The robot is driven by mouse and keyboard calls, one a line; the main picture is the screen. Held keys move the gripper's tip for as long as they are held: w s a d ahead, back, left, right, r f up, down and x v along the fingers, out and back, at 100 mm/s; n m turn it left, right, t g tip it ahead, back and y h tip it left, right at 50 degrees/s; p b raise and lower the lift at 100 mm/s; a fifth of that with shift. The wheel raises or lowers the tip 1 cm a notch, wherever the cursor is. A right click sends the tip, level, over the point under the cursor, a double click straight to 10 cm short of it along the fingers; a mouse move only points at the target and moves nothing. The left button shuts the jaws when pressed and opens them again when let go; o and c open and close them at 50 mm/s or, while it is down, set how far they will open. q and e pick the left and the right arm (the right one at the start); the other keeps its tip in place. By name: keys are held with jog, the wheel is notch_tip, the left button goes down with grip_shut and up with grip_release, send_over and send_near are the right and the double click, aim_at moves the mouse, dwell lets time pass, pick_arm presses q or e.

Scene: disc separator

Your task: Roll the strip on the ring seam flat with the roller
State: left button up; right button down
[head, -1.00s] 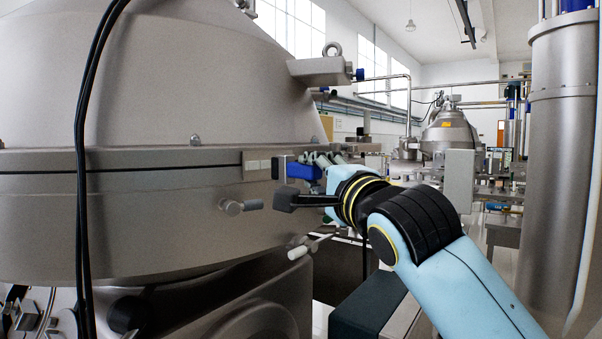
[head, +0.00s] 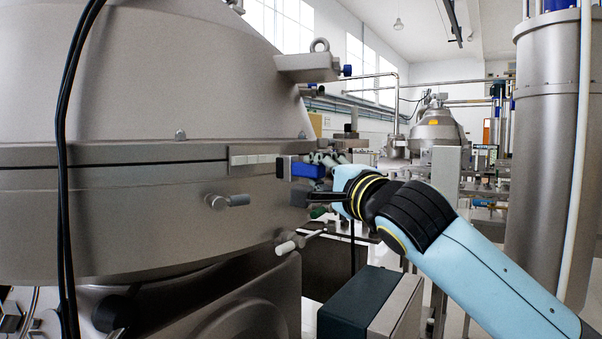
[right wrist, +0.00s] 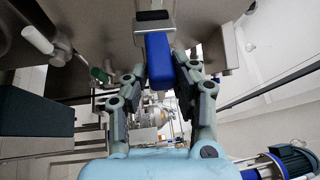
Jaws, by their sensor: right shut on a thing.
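The ring seam (head: 110,165) is a dark line around the large steel separator. The strip (head: 255,159) is a short row of pale segments on the seam, near the machine's right side in the head view. The roller (head: 284,168) has a dark head at the strip's right end and a blue handle (head: 307,170). I cannot tell whether it touches the strip. My right gripper (head: 322,164) is shut on the blue handle. In the right wrist view the handle (right wrist: 157,60) lies between the fingers (right wrist: 162,72), with the roller head (right wrist: 152,16) beyond it. The strip is hidden there.
A steel knob (head: 228,201) and a pale-handled lever (head: 298,242) stick out below the seam. Black cables (head: 68,150) hang in front of the separator at left. A dark box (head: 360,305) stands below my right arm. A steel column (head: 548,150) stands at right.

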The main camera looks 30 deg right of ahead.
aim_at(288, 165)
jog(key=shift+w+d+r, duration=0.15)
jog(key=shift+d, duration=0.25)
jog(key=shift+w+d+r, duration=0.15)
jog(key=shift+d, duration=0.2)
jog(key=w, duration=0.1)
jog(key=w+a, duration=0.1)
jog(key=w+p, duration=0.1)
jog(key=shift+w+a+r, duration=0.25)
jog(key=shift+w+r, duration=0.1)
jog(key=shift+r, duration=0.05)
jog(key=a, duration=0.1)
jog(key=s+a, duration=0.1)
jog(key=a, duration=0.1)
jog(key=a+p, duration=0.1)
jog(key=a, duration=0.1)
jog(key=shift+s, duration=0.25)
jog(key=shift+a, duration=0.45)
jog(key=shift+s, duration=0.1)
